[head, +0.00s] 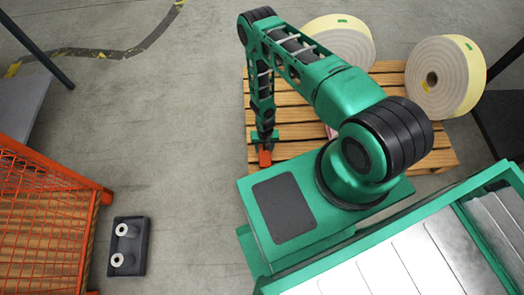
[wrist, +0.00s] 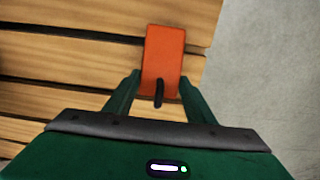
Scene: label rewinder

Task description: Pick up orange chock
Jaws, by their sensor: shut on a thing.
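The orange chock (head: 265,159) is at the near-left edge of the wooden pallet (head: 300,149) in the head view. In the wrist view the orange chock (wrist: 163,58) is a small upright-looking block with a dark loop on its near end. My gripper (wrist: 160,88) has its green fingers on either side of the chock's near end and is shut on it. In the head view my gripper (head: 264,143) points down at the chock. Whether the chock touches the slats cannot be told.
Two large label rolls (head: 340,42) (head: 443,77) stand on the pallet's far side. An orange mesh crate (head: 45,215) stands at the left, with a dark tray (head: 127,246) holding two pale cylinders beside it. Grey floor lies open between the tray and the pallet.

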